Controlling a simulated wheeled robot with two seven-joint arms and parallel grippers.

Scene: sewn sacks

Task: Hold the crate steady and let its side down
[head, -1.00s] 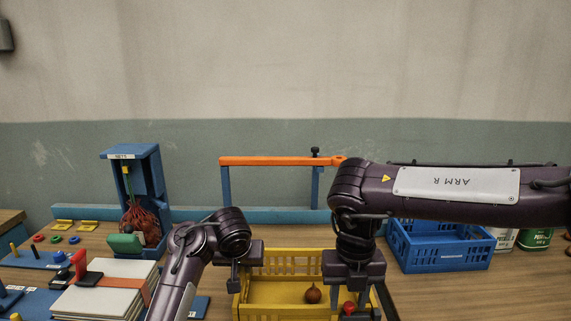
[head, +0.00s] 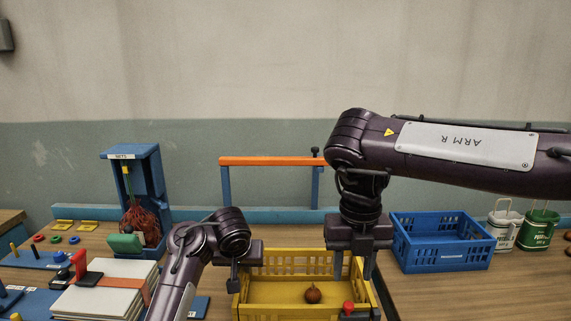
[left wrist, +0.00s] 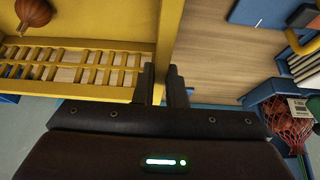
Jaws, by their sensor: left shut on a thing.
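The yellow crate (head: 272,292) stands on the table at the bottom of the head view; its near part is cut off. It holds a brown-red onion (head: 313,295), also partly seen in the left wrist view (left wrist: 33,12). My left gripper (head: 235,284) is shut on the crate's left wall; in the left wrist view its fingers (left wrist: 163,76) straddle the yellow rim (left wrist: 170,35). My right gripper (head: 353,274) is open, pointing down over the crate's right end, fingers apart. A red knob (head: 348,307) on a dark piece sits at the crate's near right, below the right gripper.
A blue crate (head: 440,262) and white and green pots (head: 503,228) stand to the right. An orange-topped rail (head: 270,161) stands behind. A blue net stand (head: 146,170), white stack (head: 100,293) and blue boards crowd the left.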

